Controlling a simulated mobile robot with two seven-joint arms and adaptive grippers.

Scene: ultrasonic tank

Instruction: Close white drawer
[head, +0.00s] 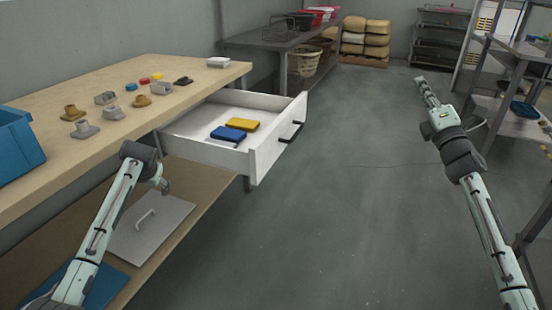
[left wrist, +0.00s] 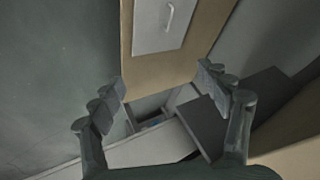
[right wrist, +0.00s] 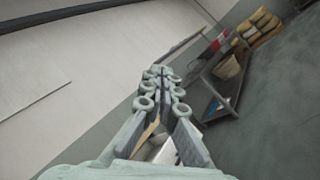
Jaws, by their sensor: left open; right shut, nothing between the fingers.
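The white drawer (head: 272,150) is pulled out from under the wooden worktop, with a dark bar handle (head: 290,132) on its front. A yellow block (head: 242,124) and a blue block (head: 228,134) lie inside it. My left gripper (left wrist: 160,82) is open and empty in the left wrist view. In the head view my left arm is bent left of the drawer, and its fingers are hard to make out. My right gripper (right wrist: 157,72) is shut and empty. In the head view my right arm reaches over open floor, right of the drawer and well apart from it.
The worktop (head: 190,68) carries several small parts and a blue bin (head: 18,148). A grey plate with a handle (head: 150,225) lies on the lower shelf. A dark table (head: 270,38) stands behind. Shelving (head: 500,120) stands at right. The floor before the drawer is clear.

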